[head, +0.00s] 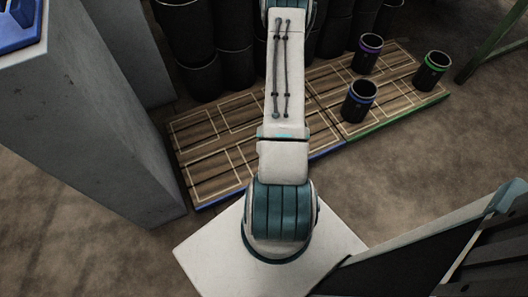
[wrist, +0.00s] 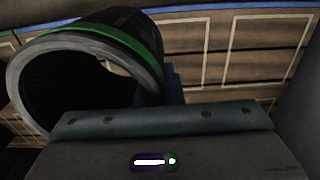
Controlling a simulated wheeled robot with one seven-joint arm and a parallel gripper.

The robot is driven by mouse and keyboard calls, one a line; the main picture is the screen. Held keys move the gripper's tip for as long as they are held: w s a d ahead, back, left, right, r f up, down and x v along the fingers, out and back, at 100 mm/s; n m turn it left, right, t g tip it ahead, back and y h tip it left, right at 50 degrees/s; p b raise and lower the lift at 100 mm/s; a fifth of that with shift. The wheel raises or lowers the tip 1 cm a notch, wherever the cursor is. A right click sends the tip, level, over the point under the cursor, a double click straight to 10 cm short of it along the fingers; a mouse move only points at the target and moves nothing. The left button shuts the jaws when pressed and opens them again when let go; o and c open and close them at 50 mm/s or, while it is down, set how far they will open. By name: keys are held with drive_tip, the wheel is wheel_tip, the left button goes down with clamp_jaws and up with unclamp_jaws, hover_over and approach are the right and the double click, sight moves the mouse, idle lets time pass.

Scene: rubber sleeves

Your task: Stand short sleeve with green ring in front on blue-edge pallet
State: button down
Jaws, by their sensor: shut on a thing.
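A dark sleeve with a green ring (wrist: 140,35) is in my gripper (wrist: 165,90) in the wrist view. Its open grey-rimmed end faces the camera at the left. One finger shows against the sleeve's right side; the other finger is hidden. The blue-edge pallet (head: 205,150) lies left of centre in the head view, partly behind my arm, with its blue edge toward me. Its visible boards are bare. Wooden boards with a blue edge (wrist: 260,12) show behind the sleeve in the wrist view. The head view does not show my gripper or the held sleeve.
A green-edged pallet (head: 395,123) adjoins on the right, bearing upright sleeves with purple (head: 366,55), blue (head: 358,103) and green (head: 431,72) rings. Several dark cylinders (head: 235,65) stand behind the pallets. A grey block (head: 95,120) stands at the left.

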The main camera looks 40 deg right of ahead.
drive_tip(key=w+a+f+b, duration=0.3)
drive_tip(key=w+a+f, duration=0.2)
drive_tip(key=w+f, duration=0.5)
drive_tip(key=shift+w+f+b, duration=0.15)
drive_tip(key=shift+f+b, duration=0.15)
drive_tip(key=shift+f, duration=0.45)
drive_tip(key=c, duration=1.6)
unclamp_jaws()
drive_tip(key=shift+r, duration=0.1)
drive_tip(key=shift+o, duration=0.2)
drive_tip(key=shift+r, duration=0.1)
